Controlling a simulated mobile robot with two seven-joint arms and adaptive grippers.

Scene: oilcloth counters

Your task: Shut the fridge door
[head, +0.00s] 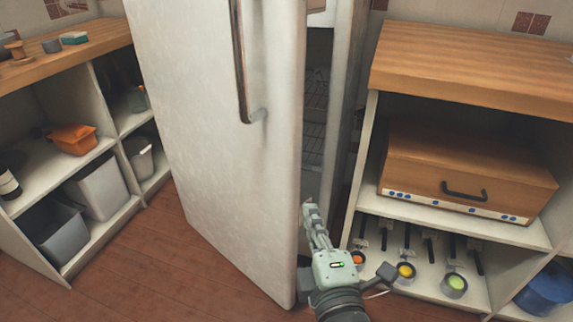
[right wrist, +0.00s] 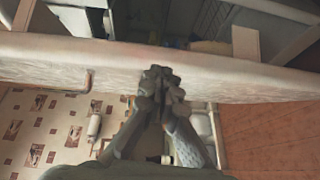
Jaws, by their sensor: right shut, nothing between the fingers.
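The fridge door (head: 215,130) is white with a long metal handle (head: 240,65) and stands ajar in the head view. Through the gap at its right edge, wire shelves (head: 316,90) show in the dark interior of the fridge. My right gripper (head: 312,212) is shut and empty, beside the free edge of the door near its lower part. In the right wrist view the gripper's fingertips (right wrist: 160,75) are together close to the pale door edge (right wrist: 230,80); I cannot tell whether they touch it. My left gripper is not in view.
A wooden-topped shelf unit (head: 470,70) stands at the right, holding a brown box with a black handle (head: 465,170) and several hanging pans or ladles. At the left, open shelves (head: 60,180) hold bins and an orange container (head: 74,138). The brown floor (head: 180,270) is clear before the door.

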